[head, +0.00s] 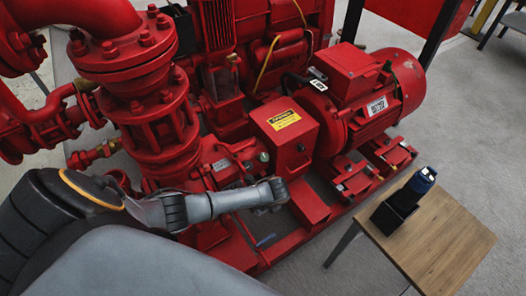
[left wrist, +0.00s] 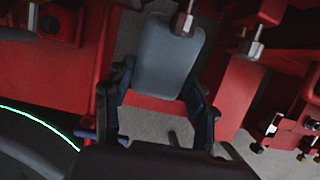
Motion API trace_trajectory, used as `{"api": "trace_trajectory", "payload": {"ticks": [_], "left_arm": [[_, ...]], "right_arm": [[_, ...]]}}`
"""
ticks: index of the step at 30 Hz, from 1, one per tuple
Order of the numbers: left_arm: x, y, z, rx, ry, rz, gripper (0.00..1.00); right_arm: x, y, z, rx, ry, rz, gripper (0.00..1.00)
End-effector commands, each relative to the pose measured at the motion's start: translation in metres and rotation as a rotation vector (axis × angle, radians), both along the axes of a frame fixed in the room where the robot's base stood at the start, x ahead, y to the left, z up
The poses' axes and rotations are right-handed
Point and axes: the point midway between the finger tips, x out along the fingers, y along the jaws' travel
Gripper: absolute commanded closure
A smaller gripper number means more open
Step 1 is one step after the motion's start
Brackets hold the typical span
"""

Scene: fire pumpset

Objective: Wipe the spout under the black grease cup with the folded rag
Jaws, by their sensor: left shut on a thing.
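My left gripper (head: 278,191) reaches in from the left to the red pump frame, below the box with the yellow warning label. In the left wrist view my left gripper (left wrist: 159,98) is shut on a folded grey-blue rag (left wrist: 165,62), which sticks out ahead of the fingers. A small silver spout (left wrist: 183,23) overlaps the rag's far end at the top of that view; I cannot tell whether they touch. A second silver spout (left wrist: 251,48) is to the right, apart from the rag. I cannot make out the black grease cup. The rag is not discernible in the head view.
Red pump pipes (head: 155,115) and a red motor (head: 370,90) crowd around the arm. A labelled red box (head: 285,135) stands just behind the gripper. A wooden table (head: 440,240) with a black holder (head: 393,212) stands at the right.

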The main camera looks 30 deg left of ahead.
Motion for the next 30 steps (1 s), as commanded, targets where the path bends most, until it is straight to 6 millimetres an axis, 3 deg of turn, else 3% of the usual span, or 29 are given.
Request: {"api": "trace_trajectory", "payload": {"ticks": [30], "left_arm": [[0.005,0.012,-0.001,0.001,0.000,0.000,0.63]], "right_arm": [[0.000,0.000,-0.001,0.000,-0.001,0.000,0.60]]}}
